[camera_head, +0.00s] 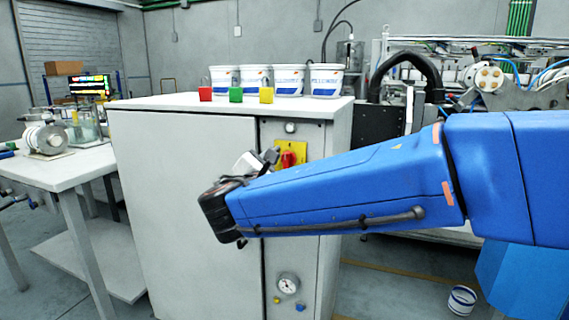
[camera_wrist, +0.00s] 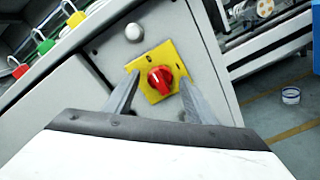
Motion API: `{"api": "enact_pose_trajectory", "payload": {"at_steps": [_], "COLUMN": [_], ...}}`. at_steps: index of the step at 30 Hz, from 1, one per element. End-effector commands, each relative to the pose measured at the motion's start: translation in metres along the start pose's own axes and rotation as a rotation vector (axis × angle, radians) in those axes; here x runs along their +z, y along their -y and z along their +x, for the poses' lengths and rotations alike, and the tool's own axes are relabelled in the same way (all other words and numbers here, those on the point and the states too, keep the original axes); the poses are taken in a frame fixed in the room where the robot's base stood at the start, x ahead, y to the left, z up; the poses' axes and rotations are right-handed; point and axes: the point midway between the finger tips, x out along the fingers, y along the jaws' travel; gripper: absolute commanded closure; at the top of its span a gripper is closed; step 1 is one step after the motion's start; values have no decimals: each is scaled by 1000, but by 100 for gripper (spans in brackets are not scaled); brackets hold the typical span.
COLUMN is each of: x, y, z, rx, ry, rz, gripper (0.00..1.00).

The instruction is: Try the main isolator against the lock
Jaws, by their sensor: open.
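The main isolator is a red rotary knob (camera_wrist: 160,80) on a yellow plate (camera_wrist: 152,98), high on the grey cabinet's narrow right-hand panel. It also shows in the head view as a red knob (camera_head: 288,159), partly hidden by my arm. My gripper (camera_wrist: 158,82) is open, with one finger on each side of the knob and a gap to it on both sides. In the head view my gripper (camera_head: 269,158) is just left of the knob. I cannot tell the knob's exact pointing. A red padlock (camera_head: 205,94), a green padlock (camera_head: 236,95) and a yellow padlock (camera_head: 266,95) stand on the cabinet top.
White tubs (camera_head: 288,80) stand behind the padlocks. A pale round button (camera_wrist: 133,32) sits above the isolator plate. A gauge (camera_head: 288,284) is low on the panel. A workbench (camera_head: 60,168) stands left, machinery right, and a small tub (camera_head: 462,299) lies on the floor.

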Motion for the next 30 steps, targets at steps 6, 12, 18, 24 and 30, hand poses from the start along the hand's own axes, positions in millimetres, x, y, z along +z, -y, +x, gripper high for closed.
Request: {"api": "enact_pose_trajectory", "payload": {"at_steps": [6,12,18,24,30], "x": [0,0,0,0,0], "y": [0,0,0,0,0], "z": [3,3,3,3,3], "rx": [0,0,0,0,-1], "ry": [0,0,0,0,0], "rz": [0,0,0,69,163], "gripper": [49,61,91,90,90]}}
